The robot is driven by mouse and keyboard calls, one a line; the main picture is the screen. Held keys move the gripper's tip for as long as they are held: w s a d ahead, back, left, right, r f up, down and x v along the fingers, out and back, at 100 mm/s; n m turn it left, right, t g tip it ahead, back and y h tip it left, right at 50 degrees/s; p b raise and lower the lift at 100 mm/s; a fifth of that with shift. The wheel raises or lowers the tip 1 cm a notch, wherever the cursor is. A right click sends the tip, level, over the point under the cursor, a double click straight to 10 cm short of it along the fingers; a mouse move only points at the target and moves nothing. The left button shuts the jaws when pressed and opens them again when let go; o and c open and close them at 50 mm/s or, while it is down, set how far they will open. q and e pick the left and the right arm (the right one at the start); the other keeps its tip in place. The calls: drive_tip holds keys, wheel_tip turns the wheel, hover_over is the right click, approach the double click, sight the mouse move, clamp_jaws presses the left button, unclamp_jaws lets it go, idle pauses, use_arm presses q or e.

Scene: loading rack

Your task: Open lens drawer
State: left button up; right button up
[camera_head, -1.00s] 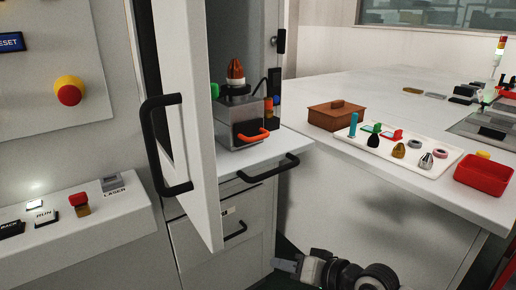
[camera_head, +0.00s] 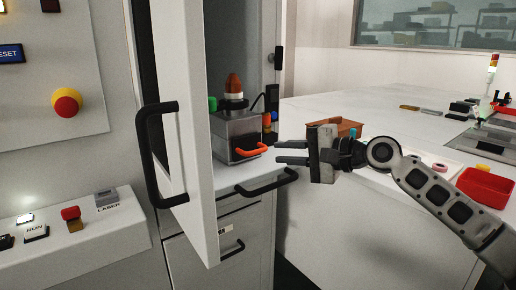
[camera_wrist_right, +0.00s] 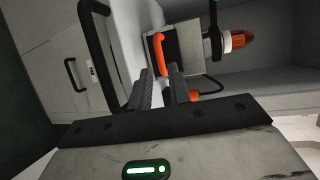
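A grey box unit (camera_head: 225,127) with an orange handle (camera_head: 250,149) on its front stands on a white shelf in the open cabinet. An orange-and-white cap (camera_head: 234,86) sits on top of it. My right gripper (camera_head: 281,151) is to the right of the orange handle, its fingers apart and pointing left toward it. In the right wrist view the orange handle (camera_wrist_right: 158,50) shows just beyond the two open fingertips (camera_wrist_right: 163,75), apparently with nothing between them. My left gripper is not in view.
The cabinet door (camera_head: 195,130) with a long black handle (camera_head: 150,155) stands open at left. A black handle (camera_head: 266,184) juts from the shelf front below the unit. A white bench (camera_head: 360,115) with a red bin (camera_head: 487,187) is at right.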

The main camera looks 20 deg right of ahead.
sight(260, 152)
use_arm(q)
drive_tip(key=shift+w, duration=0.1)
use_arm(e)
drive_tip(key=x, duration=0.7)
drive_tip(key=shift+w+a+f, duration=0.15)
drive_tip(key=shift+w, duration=0.05)
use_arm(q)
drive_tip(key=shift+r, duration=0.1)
